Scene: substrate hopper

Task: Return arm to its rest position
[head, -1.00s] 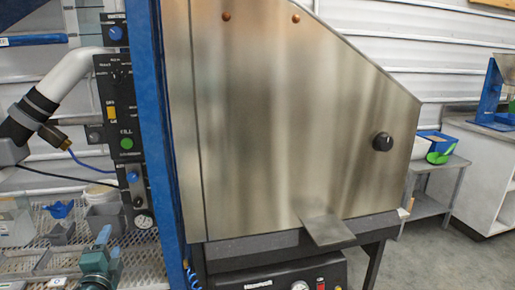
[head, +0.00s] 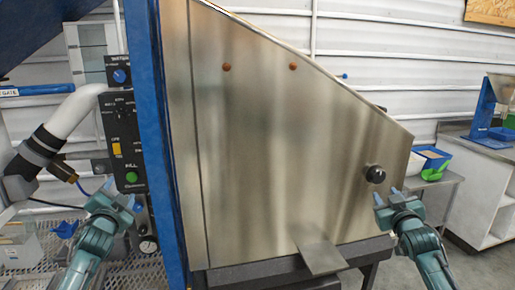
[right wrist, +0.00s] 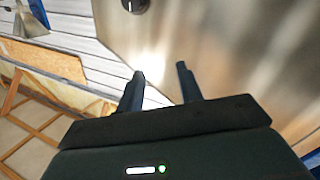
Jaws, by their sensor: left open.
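My left gripper (head: 128,203) is open in the head view, in front of the lower part of the black control panel and below its green FILL button (head: 131,177). It looks empty. My right gripper (head: 386,194) is raised at the right edge of the steel hopper (head: 285,150), just below the black knob (head: 375,174). In the right wrist view its two fingers (right wrist: 161,74) stand apart with nothing between them. The knob also shows at the top of that view (right wrist: 136,5), beyond the fingertips.
A metal ledge (head: 320,257) juts from the hopper's lower front. A blue post (head: 160,150) stands between panel and hopper. A white hose (head: 75,115) runs at the left.

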